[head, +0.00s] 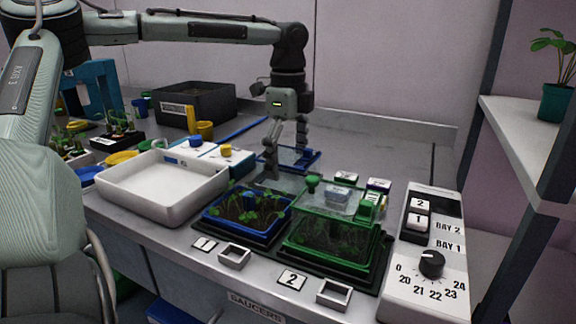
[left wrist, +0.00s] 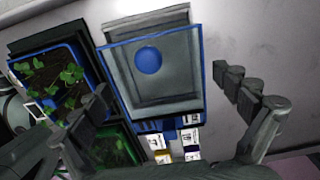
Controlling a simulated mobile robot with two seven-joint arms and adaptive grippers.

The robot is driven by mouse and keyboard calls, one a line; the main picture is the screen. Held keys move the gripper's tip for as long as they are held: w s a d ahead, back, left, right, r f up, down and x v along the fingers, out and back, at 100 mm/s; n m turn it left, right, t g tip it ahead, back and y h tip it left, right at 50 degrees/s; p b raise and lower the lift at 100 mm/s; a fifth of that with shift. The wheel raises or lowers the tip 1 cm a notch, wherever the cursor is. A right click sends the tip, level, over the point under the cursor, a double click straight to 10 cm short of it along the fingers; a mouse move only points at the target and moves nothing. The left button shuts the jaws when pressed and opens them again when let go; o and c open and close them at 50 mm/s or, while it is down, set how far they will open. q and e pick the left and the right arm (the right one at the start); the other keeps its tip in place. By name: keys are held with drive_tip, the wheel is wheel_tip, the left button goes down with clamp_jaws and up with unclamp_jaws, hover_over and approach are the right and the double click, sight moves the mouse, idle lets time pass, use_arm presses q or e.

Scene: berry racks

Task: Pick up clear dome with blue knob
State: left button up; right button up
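The clear dome (left wrist: 178,75) with blue edges and a round blue knob (left wrist: 148,60) shows in the left wrist view, between my open fingers. A grey tray-like shape shows behind it. In the head view the dome's blue edges (head: 313,164) show at the back of the bench, partly behind my left gripper. I cannot make out the knob there. My left gripper (head: 286,162) points down above the dome, fingers apart and empty; it also shows in the left wrist view (left wrist: 161,84). I see no clear contact. My right gripper is not in view.
In front stand a blue seedling tray (head: 238,238) and a tray under a green-edged clear dome (head: 352,225) with a green knob. A white basin (head: 120,204) is left, a dial panel (head: 405,292) right. The back wall is close behind.

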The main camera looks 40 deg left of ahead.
use_arm(q)
drive_tip(key=c, duration=1.2)
drive_tip(key=shift+c, duration=0.3)
drive_tip(key=shift+r, duration=0.15)
